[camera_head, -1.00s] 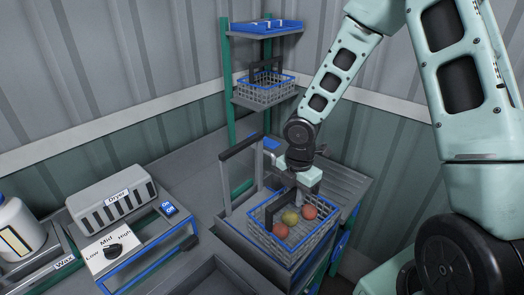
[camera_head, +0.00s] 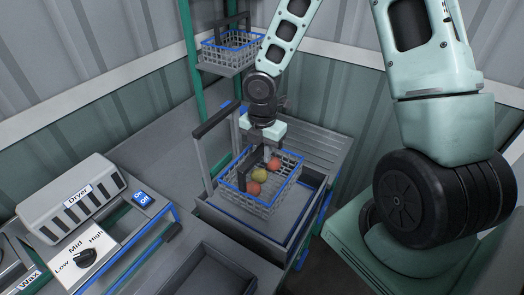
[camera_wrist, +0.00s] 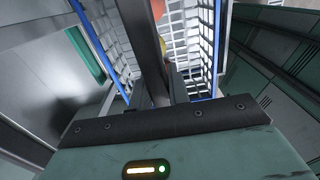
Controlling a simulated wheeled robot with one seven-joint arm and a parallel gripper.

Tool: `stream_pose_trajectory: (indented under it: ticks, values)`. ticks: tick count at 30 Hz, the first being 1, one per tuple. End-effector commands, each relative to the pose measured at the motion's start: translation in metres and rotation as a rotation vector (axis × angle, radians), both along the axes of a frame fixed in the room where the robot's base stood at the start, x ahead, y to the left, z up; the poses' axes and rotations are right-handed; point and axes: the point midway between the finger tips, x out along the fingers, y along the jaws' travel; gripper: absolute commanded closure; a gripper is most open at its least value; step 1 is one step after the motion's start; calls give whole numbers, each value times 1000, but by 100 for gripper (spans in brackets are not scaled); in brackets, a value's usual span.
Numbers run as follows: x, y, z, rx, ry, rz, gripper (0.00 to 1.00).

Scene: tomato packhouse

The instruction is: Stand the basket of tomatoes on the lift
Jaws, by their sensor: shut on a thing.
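The basket of tomatoes (camera_head: 284,193) is a grey wire basket with a blue rim and a dark handle. Two red tomatoes and one yellowish tomato (camera_head: 260,174) lie in it. My gripper (camera_head: 265,154) is above it, shut on its handle. The basket looks level, above a grey blue-edged tray (camera_head: 284,234) whose bare floor shows in front. In the wrist view, the basket's mesh and blue rim (camera_wrist: 217,45) show beyond the gripper; the finger contact is hidden. No part is labelled as the lift.
A green-posted rack (camera_head: 188,40) at the back holds an empty-looking basket (camera_head: 233,48) on a shelf. A grey upright frame (camera_head: 199,160) stands just left of the held basket. A dryer box (camera_head: 75,200) and a dial panel (camera_head: 80,255) are at left.

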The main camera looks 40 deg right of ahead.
Motion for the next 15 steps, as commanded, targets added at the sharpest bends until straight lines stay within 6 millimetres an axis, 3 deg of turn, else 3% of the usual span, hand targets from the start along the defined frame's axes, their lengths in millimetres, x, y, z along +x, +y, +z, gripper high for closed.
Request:
stream_pose_trajectory:
  ticks: [1, 15]
  values:
    - [0, 0, -9, -1, -1, 0, 100]
    - [0, 0, -47, -1, 0, 0, 100]
